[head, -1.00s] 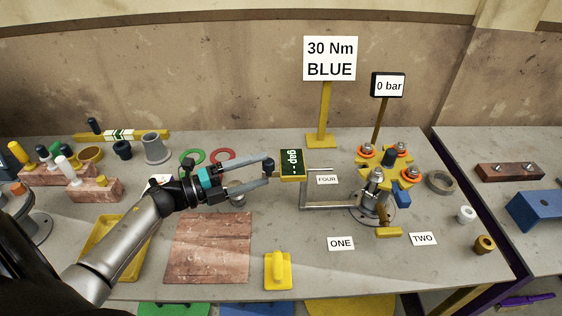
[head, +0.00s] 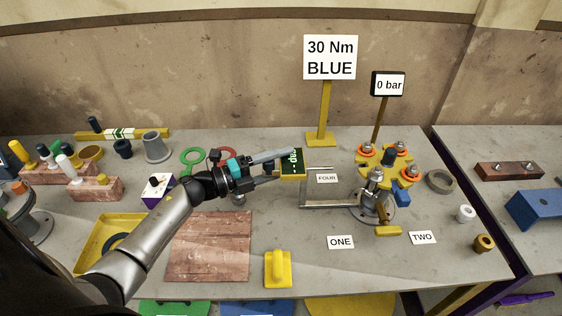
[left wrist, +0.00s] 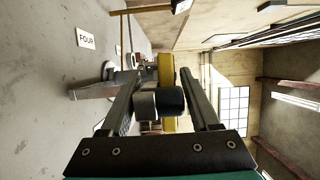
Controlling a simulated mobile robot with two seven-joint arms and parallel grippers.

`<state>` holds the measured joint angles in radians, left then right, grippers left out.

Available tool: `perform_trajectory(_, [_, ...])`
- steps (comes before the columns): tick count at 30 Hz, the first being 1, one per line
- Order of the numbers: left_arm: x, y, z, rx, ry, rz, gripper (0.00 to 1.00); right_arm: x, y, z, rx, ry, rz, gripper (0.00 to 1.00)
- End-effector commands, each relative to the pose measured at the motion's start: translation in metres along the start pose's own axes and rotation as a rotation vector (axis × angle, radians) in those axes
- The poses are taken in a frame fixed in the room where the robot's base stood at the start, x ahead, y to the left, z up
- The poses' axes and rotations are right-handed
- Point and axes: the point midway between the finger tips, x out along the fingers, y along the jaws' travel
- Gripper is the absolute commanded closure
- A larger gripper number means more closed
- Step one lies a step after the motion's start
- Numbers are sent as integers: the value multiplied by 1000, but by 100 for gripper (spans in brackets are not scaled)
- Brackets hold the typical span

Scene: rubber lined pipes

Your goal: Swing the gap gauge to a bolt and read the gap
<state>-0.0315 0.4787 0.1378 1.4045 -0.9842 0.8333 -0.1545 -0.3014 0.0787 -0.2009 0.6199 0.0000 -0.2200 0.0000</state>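The gap gauge (head: 291,163) is a yellow block with a dark green face marked "gap -". It sits behind the "FOUR" card, left of the yellow bolted flange (head: 397,176) with its orange-ringed bolts. A grey bracket arm (head: 325,203) runs left from the flange's post. My left gripper (head: 282,166) is at the gauge's left side. In the left wrist view its two fingers stand apart on either side of a dark cylindrical knob (left wrist: 160,103), with yellow behind it. A thin gap seems to show at the right finger. My right gripper is not in view.
A "30 Nm BLUE" sign (head: 330,58) and a "0 bar" sign (head: 388,85) stand behind. Cards "ONE" (head: 341,242) and "TWO" (head: 422,238) lie in front. A yellow handled block (head: 278,268) and reddish mat (head: 210,248) lie nearer me.

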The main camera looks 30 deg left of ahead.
Motion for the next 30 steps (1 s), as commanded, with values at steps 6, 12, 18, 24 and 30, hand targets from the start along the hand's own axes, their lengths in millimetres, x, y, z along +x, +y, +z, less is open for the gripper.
perform_trajectory(6, [0,0,0,0,0,0,64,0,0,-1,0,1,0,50])
perform_trajectory(12, [0,0,0,0,0,1,86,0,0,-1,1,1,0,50])
perform_trajectory(18, [0,0,0,0,0,1,100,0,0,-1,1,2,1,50])
perform_trajectory(24, [0,1,0,0,0,2,100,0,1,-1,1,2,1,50])
perform_trajectory(30, [0,1,0,0,0,2,100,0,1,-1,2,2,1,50])
